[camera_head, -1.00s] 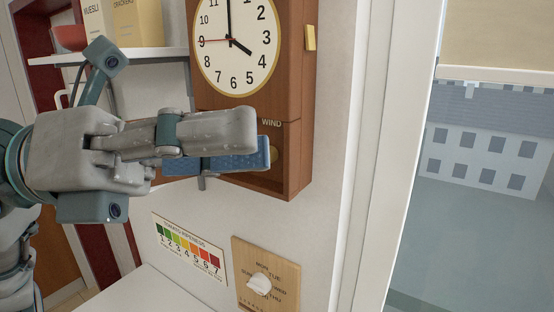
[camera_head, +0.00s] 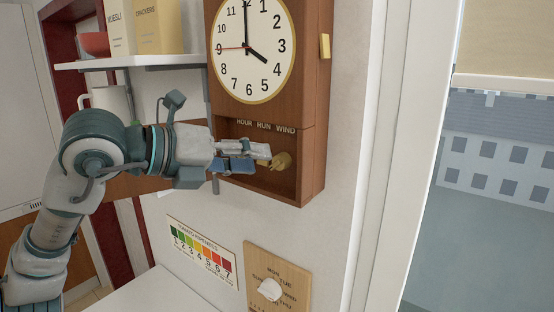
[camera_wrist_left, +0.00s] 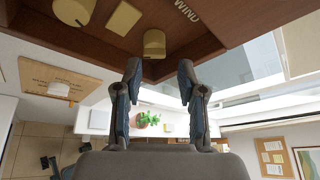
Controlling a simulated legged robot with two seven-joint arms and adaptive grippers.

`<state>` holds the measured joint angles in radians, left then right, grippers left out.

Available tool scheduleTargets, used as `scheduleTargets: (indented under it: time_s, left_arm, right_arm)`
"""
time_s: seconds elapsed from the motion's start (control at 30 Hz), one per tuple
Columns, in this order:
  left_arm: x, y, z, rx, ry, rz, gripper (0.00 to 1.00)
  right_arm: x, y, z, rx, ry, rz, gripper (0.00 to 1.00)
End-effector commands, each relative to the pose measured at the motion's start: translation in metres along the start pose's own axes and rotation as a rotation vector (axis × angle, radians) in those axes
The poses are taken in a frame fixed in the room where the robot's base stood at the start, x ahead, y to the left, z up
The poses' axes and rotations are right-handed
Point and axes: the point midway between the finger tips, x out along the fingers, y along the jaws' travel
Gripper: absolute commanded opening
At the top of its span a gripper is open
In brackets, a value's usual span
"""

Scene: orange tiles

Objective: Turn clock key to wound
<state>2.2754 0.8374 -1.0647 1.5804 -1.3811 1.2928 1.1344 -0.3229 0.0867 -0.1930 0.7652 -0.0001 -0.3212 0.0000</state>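A wooden wall clock (camera_head: 312,110) with a white dial has an open recess below, labelled HOUR, RUN and WIND. A brass key or knob (camera_head: 281,160) sits in the recess under the WIND end. In the left wrist view a brass cylinder (camera_wrist_left: 154,44) lies just beyond my fingertips, near the WIND lettering, with other brass pieces (camera_wrist_left: 123,18) further left. My left gripper (camera_head: 264,154) is at the recess front, its tips close to the brass key. The left wrist view shows its fingers (camera_wrist_left: 159,72) apart with nothing between them. Contact cannot be told. My right gripper is not in view.
A shelf (camera_head: 140,60) with boxes and a bowl is left of the clock. A mug (camera_head: 108,100) stands below it. A colour chart (camera_head: 202,253) and a wooden dial plate (camera_head: 290,290) with a white knob are on the wall below. A window (camera_head: 495,150) is at right.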

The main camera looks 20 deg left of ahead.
Motion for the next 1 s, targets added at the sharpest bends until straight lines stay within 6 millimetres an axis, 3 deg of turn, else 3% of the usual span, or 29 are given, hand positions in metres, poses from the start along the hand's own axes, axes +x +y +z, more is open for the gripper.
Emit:
scheduleTargets:
  time_s: [0.1, 0.3, 0.7, 0.87, 1.0]
  left_arm:
    - [0.023, 0.002, 0.002, -0.003, 0.000, -0.001, 0.40]
    - [0.048, 0.003, 0.003, -0.003, -0.002, -0.003, 0.40]
    - [0.062, 0.000, 0.000, 0.000, 0.000, 0.001, 0.40]
    - [0.060, 0.001, 0.001, -0.001, -0.001, -0.001, 0.00]
    - [0.059, 0.002, 0.001, 0.000, -0.001, -0.002, 0.00]
  right_arm:
    - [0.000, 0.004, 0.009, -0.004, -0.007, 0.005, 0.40]
    - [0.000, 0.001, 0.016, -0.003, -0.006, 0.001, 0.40]
    - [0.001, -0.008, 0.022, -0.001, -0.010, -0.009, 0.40]
    - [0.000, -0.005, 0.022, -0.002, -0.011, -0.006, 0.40]
    - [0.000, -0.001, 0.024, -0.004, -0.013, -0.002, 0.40]
